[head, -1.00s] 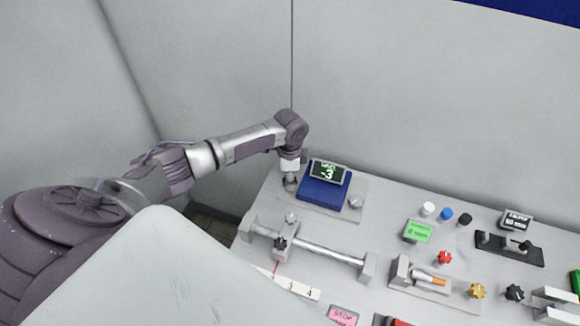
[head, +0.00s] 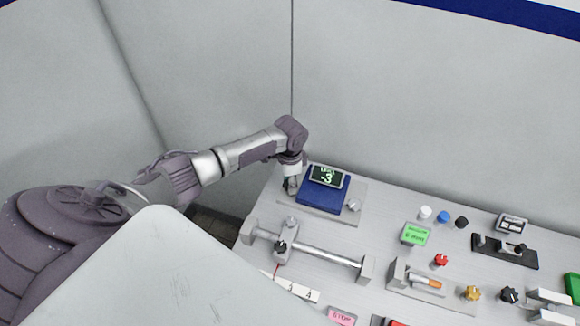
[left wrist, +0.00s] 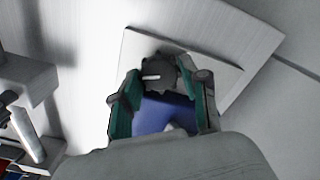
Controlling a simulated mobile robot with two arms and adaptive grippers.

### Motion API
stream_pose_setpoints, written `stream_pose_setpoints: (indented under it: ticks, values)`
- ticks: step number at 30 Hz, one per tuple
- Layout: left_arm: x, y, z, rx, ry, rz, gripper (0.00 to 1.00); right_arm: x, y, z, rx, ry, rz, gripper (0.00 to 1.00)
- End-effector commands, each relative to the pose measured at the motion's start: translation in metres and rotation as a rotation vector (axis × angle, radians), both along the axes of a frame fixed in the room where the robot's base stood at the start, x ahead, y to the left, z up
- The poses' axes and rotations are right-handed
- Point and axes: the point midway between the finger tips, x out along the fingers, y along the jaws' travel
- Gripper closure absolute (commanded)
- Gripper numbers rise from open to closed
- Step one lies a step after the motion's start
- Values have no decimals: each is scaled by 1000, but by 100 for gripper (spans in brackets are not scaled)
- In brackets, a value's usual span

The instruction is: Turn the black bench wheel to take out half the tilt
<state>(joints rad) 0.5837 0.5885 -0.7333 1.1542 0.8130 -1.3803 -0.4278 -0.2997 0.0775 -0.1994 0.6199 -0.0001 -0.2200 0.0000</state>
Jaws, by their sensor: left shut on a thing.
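The bench wheel shows in the left wrist view as a dark round knob (left wrist: 160,73) with a white mark, on a pale plate. My left gripper (head: 291,184) is at the far left corner of the bench. In the left wrist view its green-padded fingers (left wrist: 164,92) stand on both sides of the wheel, shut on it. In the head view the gripper mostly hides the wheel. Beside it is a blue block (head: 322,194) with a tilted dark display (head: 327,175) that reads -3 in green. My right gripper is not in view.
A silver knob (head: 354,205) stands right of the blue block. Further right are coloured knobs, a green sign (head: 415,234) and a black fixture (head: 505,250). Walls stand close behind.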

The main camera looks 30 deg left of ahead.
Motion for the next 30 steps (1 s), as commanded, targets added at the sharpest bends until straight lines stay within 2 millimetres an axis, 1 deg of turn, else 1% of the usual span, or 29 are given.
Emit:
stream_pose_setpoints:
  ticks: [1,5,13,17,20,30]
  values:
    - [1,0,0,0,-1,0,52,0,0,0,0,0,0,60]
    - [0,0,0,0,-1,-1,30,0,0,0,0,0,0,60]
    - [0,-1,0,-3,-2,-2,30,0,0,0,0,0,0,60]
    - [1,-1,3,-3,-2,-2,30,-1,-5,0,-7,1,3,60]
    - [2,-1,12,-3,-5,-3,30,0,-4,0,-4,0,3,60]
    - [1,2,63,0,-4,-1,30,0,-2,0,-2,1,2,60]
